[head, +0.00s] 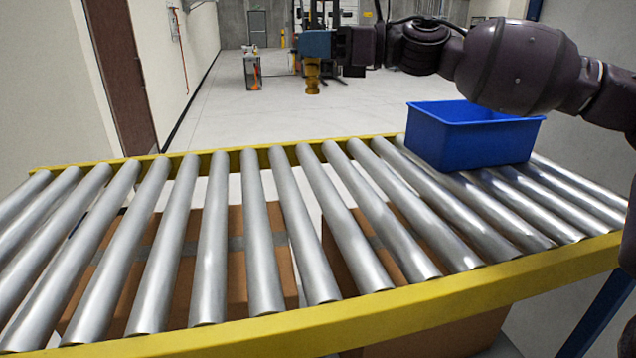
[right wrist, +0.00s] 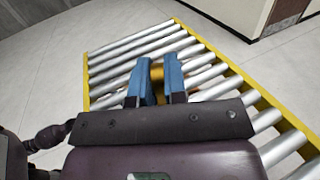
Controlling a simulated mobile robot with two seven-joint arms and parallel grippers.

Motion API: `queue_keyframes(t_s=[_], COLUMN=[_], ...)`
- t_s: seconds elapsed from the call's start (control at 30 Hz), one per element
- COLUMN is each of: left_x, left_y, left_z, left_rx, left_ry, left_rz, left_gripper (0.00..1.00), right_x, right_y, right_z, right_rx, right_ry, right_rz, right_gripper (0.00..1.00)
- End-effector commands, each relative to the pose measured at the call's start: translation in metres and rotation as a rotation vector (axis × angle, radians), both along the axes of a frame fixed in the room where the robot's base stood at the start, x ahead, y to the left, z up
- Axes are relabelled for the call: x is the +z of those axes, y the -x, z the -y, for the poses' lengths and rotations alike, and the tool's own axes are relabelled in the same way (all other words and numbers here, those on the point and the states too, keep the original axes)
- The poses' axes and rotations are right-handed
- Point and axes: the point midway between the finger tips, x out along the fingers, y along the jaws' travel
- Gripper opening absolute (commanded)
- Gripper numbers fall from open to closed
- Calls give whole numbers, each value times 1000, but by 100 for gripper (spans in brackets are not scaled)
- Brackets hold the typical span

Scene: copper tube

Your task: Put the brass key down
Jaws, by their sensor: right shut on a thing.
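The brass key (head: 312,76) hangs below my right gripper (head: 314,58), high above the far edge of the roller conveyor. In the right wrist view the brass key (right wrist: 157,72) shows as a small yellow-brown piece between the two blue fingers of my right gripper (right wrist: 156,72), which are shut on it. The fingers hide much of the key there. My left gripper is in neither view.
The roller conveyor (head: 210,240) with yellow side rails fills the front. A blue bin (head: 470,140) stands on its rollers at the right. Cardboard boxes (head: 190,268) sit below the rollers. The rollers left of the bin are clear.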

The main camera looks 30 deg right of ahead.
Motion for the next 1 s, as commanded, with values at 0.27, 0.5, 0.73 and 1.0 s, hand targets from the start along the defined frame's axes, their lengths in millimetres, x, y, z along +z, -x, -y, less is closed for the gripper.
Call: queue_keyframes(t_s=[0.27,0.5,0.73,1.0], left_x=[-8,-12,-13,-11], left_y=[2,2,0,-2], left_z=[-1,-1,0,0], left_rx=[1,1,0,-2], left_ry=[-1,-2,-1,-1], left_rz=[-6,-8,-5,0], left_gripper=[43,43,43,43], right_x=[-44,-91,-137,-159], right_y=[-1,0,0,0], right_z=[0,0,0,0], right_rx=[0,0,0,0], right_ry=[-3,-3,-3,-1], right_rz=[-7,-7,-5,-2], right_gripper=[0,0,0,0])
